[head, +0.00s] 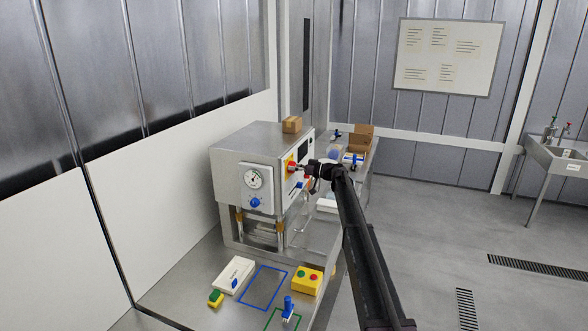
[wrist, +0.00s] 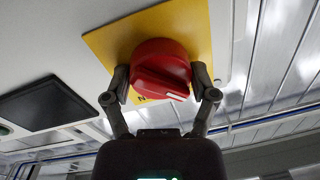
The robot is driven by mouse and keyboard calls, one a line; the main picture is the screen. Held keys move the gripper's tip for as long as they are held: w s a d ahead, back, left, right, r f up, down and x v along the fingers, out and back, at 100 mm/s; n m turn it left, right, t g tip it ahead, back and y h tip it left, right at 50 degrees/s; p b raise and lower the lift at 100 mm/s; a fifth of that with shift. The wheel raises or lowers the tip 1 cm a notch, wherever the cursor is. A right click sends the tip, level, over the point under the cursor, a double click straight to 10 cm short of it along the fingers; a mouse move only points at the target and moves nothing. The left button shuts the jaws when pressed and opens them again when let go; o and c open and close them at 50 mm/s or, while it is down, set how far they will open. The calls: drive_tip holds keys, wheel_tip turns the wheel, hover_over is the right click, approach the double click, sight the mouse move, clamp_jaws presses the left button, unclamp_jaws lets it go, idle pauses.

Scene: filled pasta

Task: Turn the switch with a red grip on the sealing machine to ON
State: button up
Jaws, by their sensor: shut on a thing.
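The sealing machine (head: 240,145) is a steel box on the bench, with its control panel facing right. Its switch has a red grip (wrist: 160,68) on a yellow plate (wrist: 112,42); the plate also shows small in the head view (head: 289,163). My gripper (wrist: 163,84) has one finger on each side of the red grip and is shut on it. In the head view my gripper (head: 307,171) reaches the panel from the right. A white mark on the grip points to the lower right in the wrist view. The plate's lettering is mostly hidden; only part of it shows at the grip's lower left.
A dark screen (wrist: 45,105) sits beside the switch. A gauge (head: 253,179) and a blue knob (head: 255,202) are on the machine's front. A yellow button box (head: 307,280) and a white box (head: 234,275) lie on the bench in front.

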drive_tip(key=m, duration=0.4)
drive_tip(key=shift+w+a, duration=0.1)
drive_tip(key=m+b, duration=0.1)
drive_tip(key=m, duration=0.4)
drive_tip(key=shift+t, duration=0.4)
drive_tip(key=m, duration=0.5)
drive_tip(key=shift+w+m+t, duration=0.1)
drive_tip(key=shift+m+t, duration=0.2)
drive_tip(key=shift+m, duration=1.7)
drive_tip(key=o, duration=1)
drive_tip(key=shift+f, duration=0.1)
